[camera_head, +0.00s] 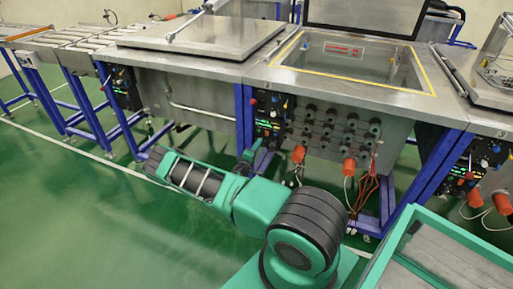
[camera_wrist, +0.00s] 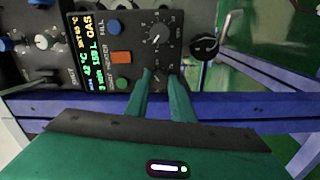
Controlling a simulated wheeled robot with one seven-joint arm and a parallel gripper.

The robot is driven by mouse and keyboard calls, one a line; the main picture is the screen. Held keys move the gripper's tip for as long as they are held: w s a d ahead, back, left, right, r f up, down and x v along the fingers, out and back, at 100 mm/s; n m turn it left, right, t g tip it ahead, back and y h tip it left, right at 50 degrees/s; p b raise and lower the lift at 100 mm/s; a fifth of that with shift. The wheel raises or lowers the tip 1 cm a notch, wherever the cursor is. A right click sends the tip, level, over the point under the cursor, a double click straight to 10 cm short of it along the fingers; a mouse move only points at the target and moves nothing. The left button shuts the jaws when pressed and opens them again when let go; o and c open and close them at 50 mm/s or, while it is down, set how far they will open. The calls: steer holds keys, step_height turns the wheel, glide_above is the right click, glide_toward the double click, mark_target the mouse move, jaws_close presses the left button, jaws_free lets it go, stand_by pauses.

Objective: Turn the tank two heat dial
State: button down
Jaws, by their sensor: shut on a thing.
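The control panel of tank two (camera_head: 268,118) is a dark box on the blue frame below the tank marked 2. It also fills the upper middle of the wrist view (camera_wrist: 205,62), with a lit display (camera_wrist: 90,50). My gripper (camera_wrist: 161,75) reaches the panel, its two green fingers shut around a small dark dial just under a white-marked dial (camera_wrist: 155,38). Most of the gripped dial is hidden by the fingers, and its label cannot be read. In the head view my arm stretches left, and its end near the panel is partly hidden.
A blue knob (camera_wrist: 112,27), an orange switch (camera_wrist: 121,57) and a green button (camera_wrist: 122,82) sit close to the fingers. Blue frame beams (camera_wrist: 230,106) run below. Orange plugs (camera_head: 349,166) and loose cables hang right of the panel. Open green floor (camera_head: 90,215) lies at left.

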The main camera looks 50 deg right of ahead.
steer(key=shift+a+f, duration=0.1)
steer(key=shift+f, duration=0.1)
steer(key=c, duration=1.8)
jaws_free()
steer(key=v, duration=1)
steer(key=shift+s+a, duration=0.1)
steer(key=shift+a, duration=0.2)
